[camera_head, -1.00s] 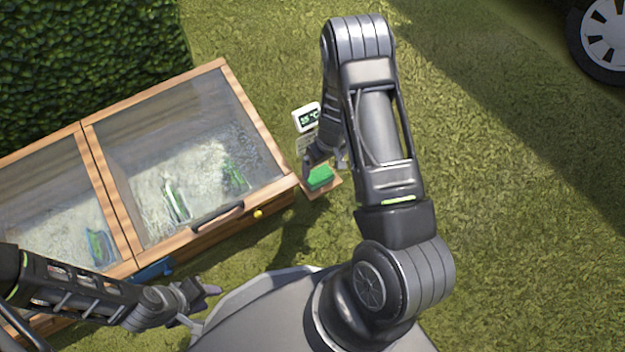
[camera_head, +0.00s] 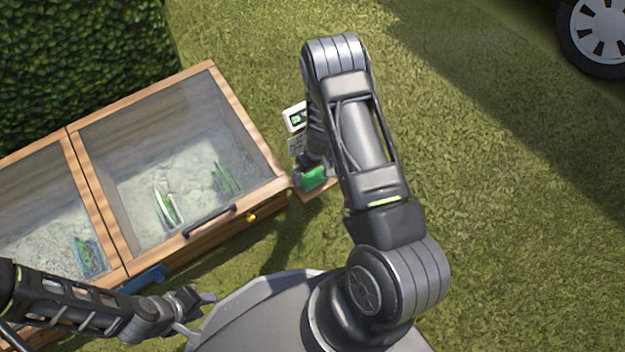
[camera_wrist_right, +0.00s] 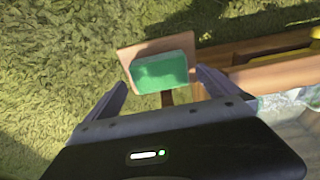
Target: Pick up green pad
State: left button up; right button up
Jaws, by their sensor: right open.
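The green pad (camera_head: 314,178) is a small green block on a small wooden board (camera_head: 318,190) by the right corner of the glass-topped planter. In the right wrist view the pad (camera_wrist_right: 160,72) lies ahead of and between the fingers, its board (camera_wrist_right: 128,58) behind it. My right gripper (camera_wrist_right: 161,82) is open around the pad's near side; I cannot tell whether a finger touches it. In the head view the right gripper (camera_head: 310,168) is at the pad and partly hidden by its own arm. My left gripper (camera_head: 199,312) is open and empty at the lower left.
The wooden planter (camera_head: 262,130) with glass lids and several plants fills the left. A white display device (camera_head: 295,117) stands behind the pad. A hedge (camera_head: 80,60) is at the back left and a wheel (camera_head: 597,35) at the upper right. Grass on the right is clear.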

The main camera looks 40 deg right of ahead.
aim_at(313, 175)
jog(key=shift+w+f, duration=0.1)
jog(key=shift+f, duration=0.85)
pick_arm(q)
jog(key=shift+f, duration=0.4)
pick_arm(e)
jog(key=c, duration=1.4)
jog(key=shift+r, duration=0.1)
jog(key=shift+r, duration=0.15)
